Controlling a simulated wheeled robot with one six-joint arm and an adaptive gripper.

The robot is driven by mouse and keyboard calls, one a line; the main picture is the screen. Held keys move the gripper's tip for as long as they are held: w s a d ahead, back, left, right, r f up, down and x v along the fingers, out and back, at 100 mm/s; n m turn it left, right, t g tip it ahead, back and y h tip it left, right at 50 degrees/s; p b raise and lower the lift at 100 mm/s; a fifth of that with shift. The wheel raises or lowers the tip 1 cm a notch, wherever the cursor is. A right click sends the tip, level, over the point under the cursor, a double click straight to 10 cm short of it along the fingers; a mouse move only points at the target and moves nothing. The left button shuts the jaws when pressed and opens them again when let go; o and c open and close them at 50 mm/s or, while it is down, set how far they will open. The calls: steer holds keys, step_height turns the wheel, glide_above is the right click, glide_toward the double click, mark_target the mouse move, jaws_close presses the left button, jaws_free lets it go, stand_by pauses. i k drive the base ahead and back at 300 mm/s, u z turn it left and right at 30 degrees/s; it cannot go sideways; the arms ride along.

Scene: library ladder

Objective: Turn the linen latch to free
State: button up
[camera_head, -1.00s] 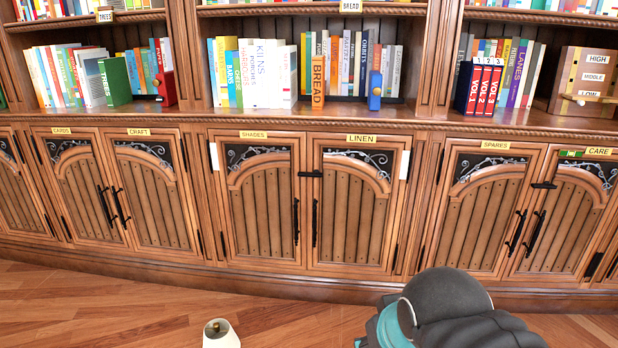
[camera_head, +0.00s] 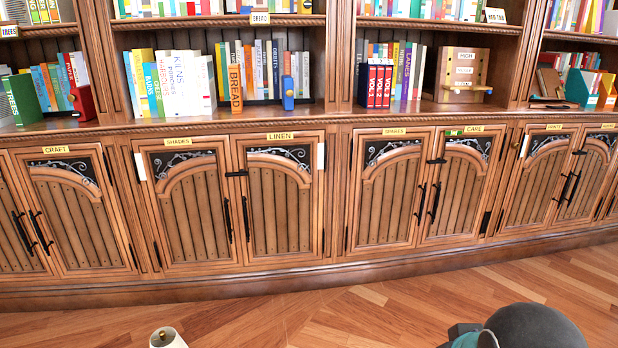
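The linen latch (camera_head: 237,173) is a small dark bar at the upper part of the seam between the SHADES door (camera_head: 188,215) and the LINEN door (camera_head: 280,210). It lies level and appears to span the seam. Both doors are shut, each with a dark vertical handle beside the seam. A yellow LINEN label (camera_head: 280,136) sits above the right door. At the bottom right, a dark rounded part of my arm with a teal piece shows, away from the cabinet. My gripper's fingers are not in view.
A similar dark latch (camera_head: 437,161) spans the SPARES and CARE doors to the right. Books, a blue block (camera_head: 287,93) and a wooden box (camera_head: 461,75) stand on the shelf above.

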mark_target(242, 173)
steer(key=z, duration=0.35)
steer(key=k, duration=0.55)
steer(key=z, duration=0.9)
steer(key=i, duration=1.3)
steer(key=u, duration=1.05)
steer(key=i, duration=0.8)
steer(key=u, duration=0.85)
